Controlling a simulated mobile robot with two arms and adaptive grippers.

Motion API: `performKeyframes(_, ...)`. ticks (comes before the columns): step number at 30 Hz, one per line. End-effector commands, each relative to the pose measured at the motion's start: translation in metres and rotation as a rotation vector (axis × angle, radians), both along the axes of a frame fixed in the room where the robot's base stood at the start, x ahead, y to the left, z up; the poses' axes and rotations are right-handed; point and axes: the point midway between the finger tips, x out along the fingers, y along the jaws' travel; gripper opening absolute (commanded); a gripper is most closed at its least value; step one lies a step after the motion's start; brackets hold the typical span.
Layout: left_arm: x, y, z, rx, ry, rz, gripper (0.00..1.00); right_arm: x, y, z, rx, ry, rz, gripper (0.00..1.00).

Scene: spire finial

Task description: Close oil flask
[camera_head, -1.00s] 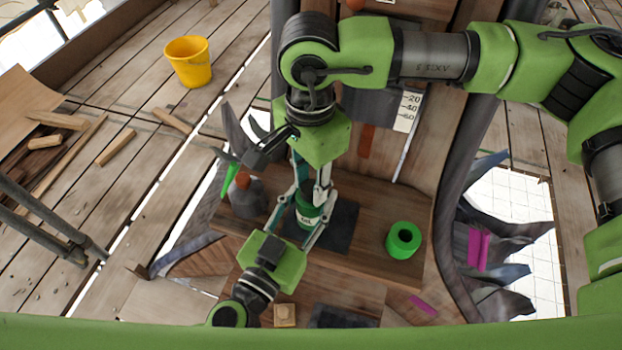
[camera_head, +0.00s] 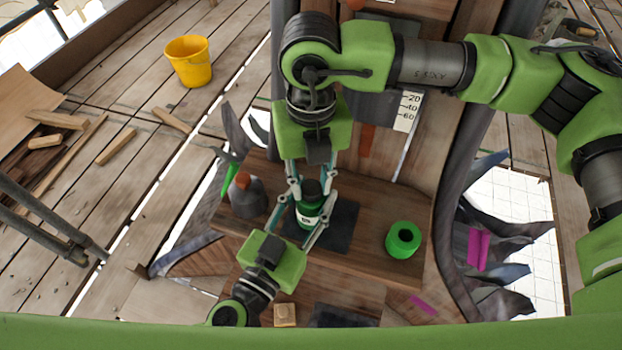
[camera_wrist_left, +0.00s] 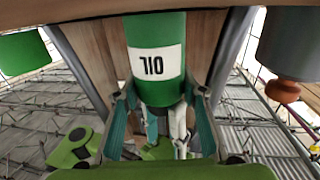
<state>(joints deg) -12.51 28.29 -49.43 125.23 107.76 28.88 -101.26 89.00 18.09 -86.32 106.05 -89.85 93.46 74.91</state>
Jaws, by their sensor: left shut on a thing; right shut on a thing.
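The green oil flask (camera_head: 306,221) with a white label stands on a dark mat (camera_head: 342,228) on the wooden bench. My left gripper (camera_head: 303,226) is shut around its body from the near side. In the left wrist view the flask (camera_wrist_left: 155,30) appears upside down, its OIL label between my left fingers. My right gripper (camera_head: 313,189) points down from above and is shut on the dark cap (camera_head: 312,188) at the flask's top. Whether the cap is tight on the neck cannot be seen; the fingers partly hide the join.
A grey flask with an orange-brown top (camera_head: 247,195) stands close on the left, beside a bright green stick (camera_head: 229,180). A yellow bucket (camera_head: 189,62) is on the far floor.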

Motion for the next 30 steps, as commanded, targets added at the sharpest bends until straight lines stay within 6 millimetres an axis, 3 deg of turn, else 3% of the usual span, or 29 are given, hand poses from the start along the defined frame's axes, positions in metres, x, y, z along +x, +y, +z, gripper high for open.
performKeyframes(21,-0.0004,-0.0003,-0.0007,0.001,0.002,-0.001,0.00,0.0002,-0.0008,-0.0003,0.001,-0.001,-1.405,0.17)
performKeyframes(27,-0.0004,-0.0002,-0.0007,0.001,0.002,-0.001,0.00,0.0003,-0.0009,-0.0002,0.001,-0.002,-1.456,0.17)
performKeyframes(28,-0.0004,-0.0002,-0.0007,0.001,0.002,-0.001,0.00,0.0003,-0.0009,-0.0002,0.001,-0.002,-1.456,0.34)
performKeyframes(30,-0.0004,-0.0002,-0.0007,0.001,0.002,-0.001,0.00,0.0003,-0.0009,-0.0002,0.001,-0.002,-1.455,0.45)
